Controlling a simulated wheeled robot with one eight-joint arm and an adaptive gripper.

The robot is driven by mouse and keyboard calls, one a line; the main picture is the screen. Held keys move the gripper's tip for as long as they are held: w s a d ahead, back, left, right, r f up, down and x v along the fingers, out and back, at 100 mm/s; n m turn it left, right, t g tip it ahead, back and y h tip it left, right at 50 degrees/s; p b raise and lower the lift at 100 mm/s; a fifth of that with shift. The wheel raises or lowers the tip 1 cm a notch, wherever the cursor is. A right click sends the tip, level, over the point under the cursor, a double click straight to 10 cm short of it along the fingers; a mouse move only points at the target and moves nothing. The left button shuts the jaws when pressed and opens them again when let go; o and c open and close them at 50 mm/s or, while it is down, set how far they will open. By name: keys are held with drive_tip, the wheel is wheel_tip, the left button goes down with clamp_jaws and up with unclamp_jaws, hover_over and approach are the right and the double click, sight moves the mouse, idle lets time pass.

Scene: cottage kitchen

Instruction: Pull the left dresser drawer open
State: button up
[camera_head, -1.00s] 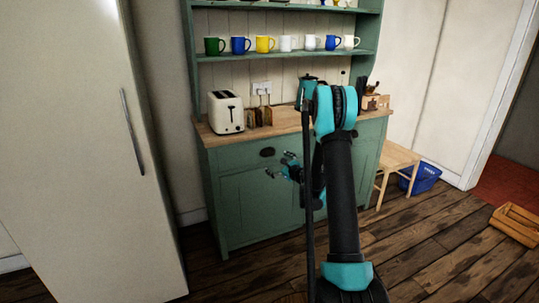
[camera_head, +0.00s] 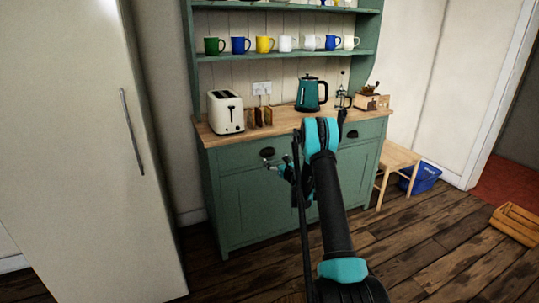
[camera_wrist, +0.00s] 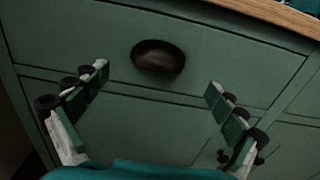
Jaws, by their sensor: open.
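The green dresser (camera_head: 236,205) stands against the wall. Its left drawer (camera_head: 232,159) is shut and has a dark cup-shaped handle (camera_head: 267,152). In the wrist view the handle (camera_wrist: 158,57) is at the upper middle of the drawer front (camera_wrist: 225,70). My gripper (camera_head: 277,158) is in front of the left drawer, close to the handle. In the wrist view my gripper (camera_wrist: 158,78) is open and empty, with one finger on each side of and below the handle. I see no contact with it.
A toaster (camera_head: 226,112), a teal kettle (camera_head: 311,93) and a wooden grinder (camera_head: 370,99) stand on the worktop (camera_head: 285,119). Mugs line the shelf above. A tall white cabinet (camera_head: 85,150) is on the left. A wooden stool (camera_head: 395,168) is on the right.

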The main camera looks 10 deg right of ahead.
drive_tip(key=x, duration=0.8)
drive_tip(key=shift+w, duration=0.1)
drive_tip(key=shift+c, duration=0.5)
drive_tip(key=c, duration=1.4)
